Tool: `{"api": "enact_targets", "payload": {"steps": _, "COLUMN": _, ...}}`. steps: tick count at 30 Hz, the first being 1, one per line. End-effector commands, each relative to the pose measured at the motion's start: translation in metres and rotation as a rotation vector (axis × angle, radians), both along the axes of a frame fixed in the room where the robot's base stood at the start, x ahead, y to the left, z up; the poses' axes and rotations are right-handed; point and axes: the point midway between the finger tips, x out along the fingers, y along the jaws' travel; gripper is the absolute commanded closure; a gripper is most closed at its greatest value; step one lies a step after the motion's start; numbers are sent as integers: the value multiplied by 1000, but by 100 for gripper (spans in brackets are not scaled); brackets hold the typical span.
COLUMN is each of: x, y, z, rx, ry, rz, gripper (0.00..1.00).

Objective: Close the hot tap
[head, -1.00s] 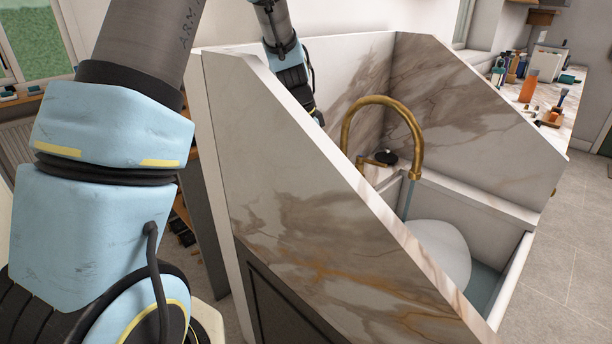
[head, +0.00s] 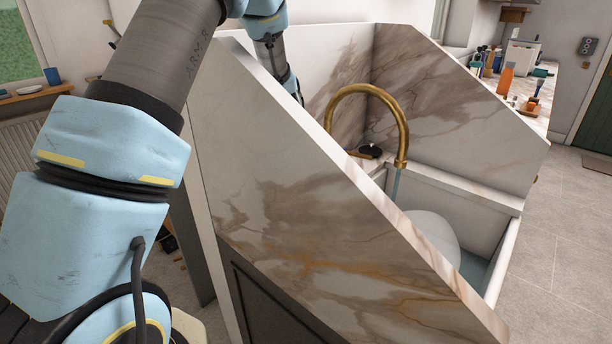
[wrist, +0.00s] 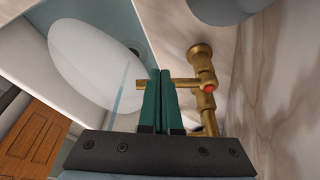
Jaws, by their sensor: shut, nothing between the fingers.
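The hot tap (wrist: 208,87) is brass with a red mark on its cap, at right of centre in the wrist view. Its lever points left, across the fingers of my gripper (wrist: 162,73). The green fingers are shut with nothing between them. They overlap the lever in the picture; I cannot tell whether they touch it. A thin stream of water (wrist: 124,92) shows left of the fingers. In the head view, water runs from the curved brass spout (head: 403,135) into the sink (head: 508,245). The marble panel hides my gripper there.
A tall marble side panel (head: 290,190) stands between my body and the sink. A white rounded dish (wrist: 92,62) lies in the sink. A dark round object (wrist: 222,8) is near the tap. A counter with bottles (head: 506,78) stands at back right, with clear floor in front.

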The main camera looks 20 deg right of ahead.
Motion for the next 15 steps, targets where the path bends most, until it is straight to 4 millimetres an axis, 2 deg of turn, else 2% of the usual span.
{"api": "enact_targets", "payload": {"steps": 9, "x": 0, "y": -1, "z": 0, "rx": 0, "ry": 0, "rz": 14, "gripper": 100}}
{"api": "enact_targets", "payload": {"steps": 15, "x": -2, "y": -12, "z": -1, "rx": 1, "ry": 0, "rz": 141, "gripper": 100}}
